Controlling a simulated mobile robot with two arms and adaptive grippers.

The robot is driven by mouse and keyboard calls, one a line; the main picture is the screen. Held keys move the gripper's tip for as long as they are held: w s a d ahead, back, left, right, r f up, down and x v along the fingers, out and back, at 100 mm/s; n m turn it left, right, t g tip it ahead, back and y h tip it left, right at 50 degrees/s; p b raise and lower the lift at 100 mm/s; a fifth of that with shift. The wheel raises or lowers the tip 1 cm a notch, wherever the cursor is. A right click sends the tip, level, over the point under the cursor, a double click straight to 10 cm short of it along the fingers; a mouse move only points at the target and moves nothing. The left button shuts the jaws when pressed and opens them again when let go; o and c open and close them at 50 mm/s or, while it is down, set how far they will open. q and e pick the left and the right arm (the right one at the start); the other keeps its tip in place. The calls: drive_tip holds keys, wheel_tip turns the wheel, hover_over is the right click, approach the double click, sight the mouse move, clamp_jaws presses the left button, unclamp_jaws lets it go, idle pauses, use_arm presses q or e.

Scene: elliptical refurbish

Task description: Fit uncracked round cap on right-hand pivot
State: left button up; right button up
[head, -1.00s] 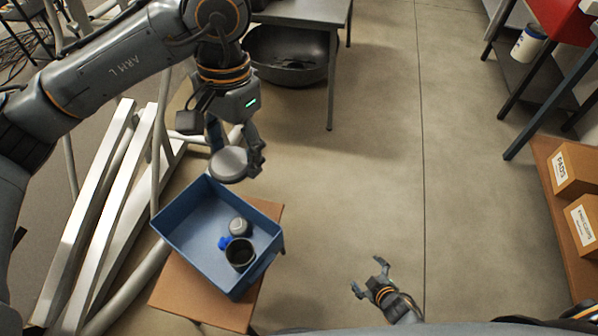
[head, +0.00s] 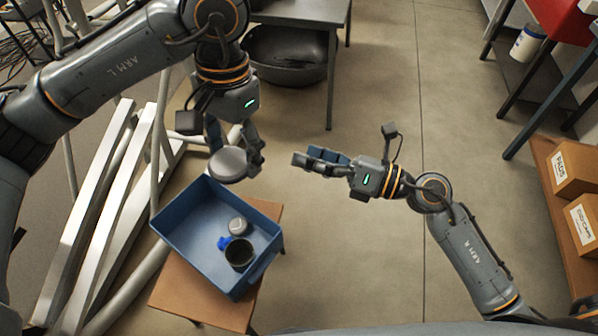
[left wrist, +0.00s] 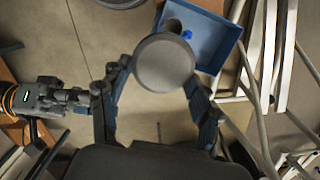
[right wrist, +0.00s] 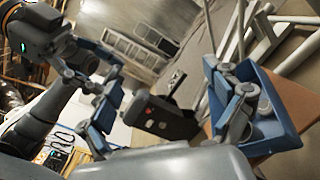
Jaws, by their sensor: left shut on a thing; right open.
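My left gripper (head: 235,156) is shut on a grey round cap (head: 228,164) and holds it above the far edge of a blue bin (head: 180,238). In the left wrist view the cap's broad round face (left wrist: 163,64) lies between the fingers and looks plain, with no crack that I can make out. My right gripper (head: 308,158) is open and empty, to the right of the cap with a gap between. It also shows in the left wrist view (left wrist: 78,97). I cannot pick out the right-hand pivot.
The bin holds a small grey round piece (head: 238,226), a blue piece (head: 224,242) and a dark cup (head: 239,253). It stands on a brown stool (head: 200,300). White beams (head: 100,220) lean at left. A grey table (head: 300,12) stands behind. Boxes (head: 583,220) sit at right.

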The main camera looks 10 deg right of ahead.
sight(227, 172)
drive_tip(key=s+a+r+n+g+h, duration=0.1)
drive_tip(key=s+a+r+n+g, duration=0.25)
drive_tip(key=s+r+n, duration=0.45)
drive_tip(key=w+a+f, duration=0.1)
drive_tip(key=a, duration=0.2)
drive_tip(key=w+a+f+n, duration=0.1)
drive_tip(key=a+f, duration=0.1)
drive_tip(key=a, duration=0.2)
drive_tip(key=w+a+f+n, duration=0.1)
drive_tip(key=a, duration=0.2)
drive_tip(key=shift+w+a+f, duration=0.2)
drive_tip(key=shift+f, duration=0.05)
drive_tip(key=shift+c, duration=0.2)
drive_tip(key=shift+s, duration=0.1)
drive_tip(key=c, duration=1.2)
drive_tip(key=o, duration=1.2)
drive_tip(key=shift+o, duration=0.2)
